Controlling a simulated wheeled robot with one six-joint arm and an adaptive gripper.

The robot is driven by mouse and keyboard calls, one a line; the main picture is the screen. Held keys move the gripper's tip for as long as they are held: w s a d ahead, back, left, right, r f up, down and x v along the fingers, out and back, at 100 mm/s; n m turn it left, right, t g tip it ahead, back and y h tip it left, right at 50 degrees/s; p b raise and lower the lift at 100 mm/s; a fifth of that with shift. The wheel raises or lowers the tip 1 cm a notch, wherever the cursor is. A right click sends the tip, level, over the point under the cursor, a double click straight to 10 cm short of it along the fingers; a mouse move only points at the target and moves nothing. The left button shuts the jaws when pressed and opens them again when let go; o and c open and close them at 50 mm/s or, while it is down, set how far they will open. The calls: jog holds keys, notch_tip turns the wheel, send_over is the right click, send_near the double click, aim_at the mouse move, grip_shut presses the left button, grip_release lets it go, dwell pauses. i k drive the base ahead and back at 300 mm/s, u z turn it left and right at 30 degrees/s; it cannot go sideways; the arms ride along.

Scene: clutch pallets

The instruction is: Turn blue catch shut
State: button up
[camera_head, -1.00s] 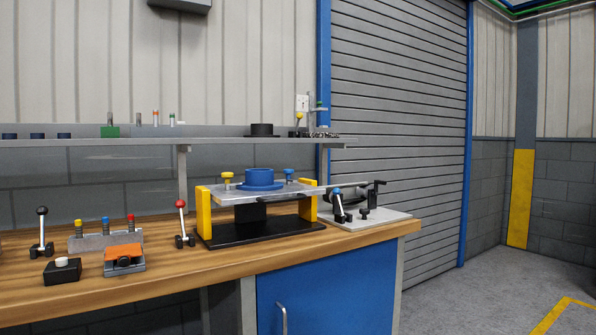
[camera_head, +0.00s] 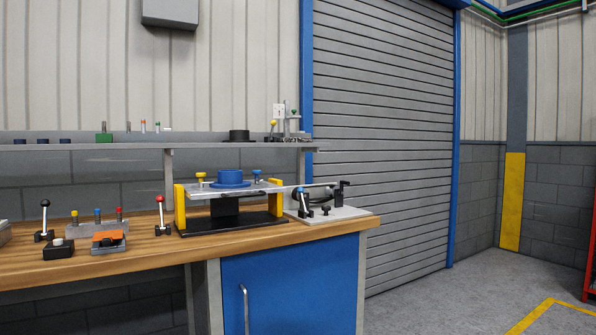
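A fixture with yellow end posts, a grey plate (camera_head: 207,194) and a black base stands on the wooden bench. A small blue catch (camera_head: 257,176) stands upright at the right of the plate, and a similar yellow catch (camera_head: 201,178) stands at its left. A round blue part (camera_head: 230,178) sits between them. The blue catch's exact turn angle is too small to tell. My gripper and arm are not in this view.
The wooden bench (camera_head: 120,268) carries lever knobs, a block with coloured pins (camera_head: 97,226) and an orange-topped block (camera_head: 108,239). A light plate with a black clamp (camera_head: 340,212) stands right of the fixture. A shelf (camera_head: 120,147) runs above. Floor at the right is clear.

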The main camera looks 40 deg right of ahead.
aim_at(256, 173)
jog(key=z, duration=1)
jog(key=i, duration=0.3)
